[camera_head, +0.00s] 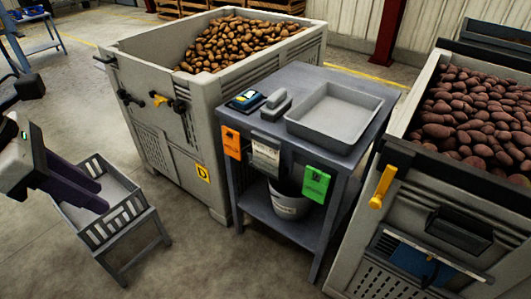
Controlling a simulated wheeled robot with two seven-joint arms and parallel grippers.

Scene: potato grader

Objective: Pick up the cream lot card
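The cream lot card (265,155) hangs on the front edge of the grey stand (330,159), between an orange card (232,143) and a green card (316,184). It looks pale with dark print, too small to read. My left gripper (100,197) is at the far left, over a small grey slatted rack, well apart from the card. Its two dark fingers look spread, with nothing seen between them. My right gripper is not in view.
A grey tray (333,118) and a small device (246,100) sit on the stand, with a bucket (290,203) on its lower shelf. Large potato bins stand at left (185,150) and right (354,240). The slatted rack (125,214) stands on the floor at left.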

